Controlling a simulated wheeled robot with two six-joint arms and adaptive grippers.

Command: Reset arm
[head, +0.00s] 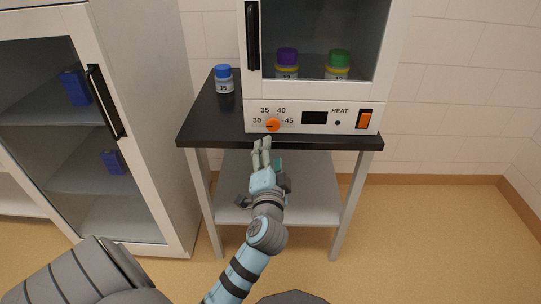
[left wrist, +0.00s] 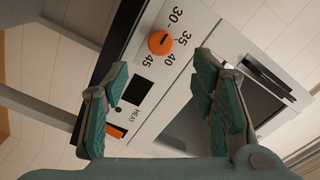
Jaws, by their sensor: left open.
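My left gripper (head: 262,146) is in front of the table's front edge, just below the orange dial (head: 273,125) on the white incubator's (head: 315,115) front panel. In the left wrist view its two green-padded fingers (left wrist: 158,100) are spread apart with nothing between them. The dial (left wrist: 160,42) shows beyond the fingertips, apart from them. My right gripper is not in view.
A blue-capped bottle (head: 224,79) stands on the black tabletop (head: 205,118), left of the incubator. Purple-capped (head: 287,62) and green-capped (head: 338,65) bottles are behind the incubator's glass. An orange switch (head: 365,120) is at the panel's right. A glass-door cabinet (head: 150,120) stands at left. Floor at right is clear.

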